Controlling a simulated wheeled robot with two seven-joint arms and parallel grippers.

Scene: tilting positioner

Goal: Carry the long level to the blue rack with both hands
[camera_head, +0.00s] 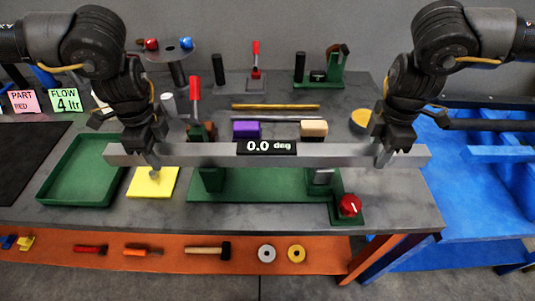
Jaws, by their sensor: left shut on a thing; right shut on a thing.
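The long level (330,155) is a grey bar with a black display reading "0.0 deg". It spans the middle of the head view and looks horizontal, in front of and above the workbench (405,205). My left gripper (146,155) is shut on the bar near its left end. My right gripper (386,152) is shut on it near its right end. The blue rack (460,185) stands at the right, beside the bench. The bar's right end reaches toward the rack's near left edge. The bar hides part of a green fixture (265,188) on the bench.
A green tray (60,185) and a yellow pad (150,184) lie at the left. A red knob (349,205) sits at the front right. A red-handled clamp (194,90), a purple block (246,129) and a tan block (313,130) stand behind the bar. An orange shelf (200,270) holds tools below.

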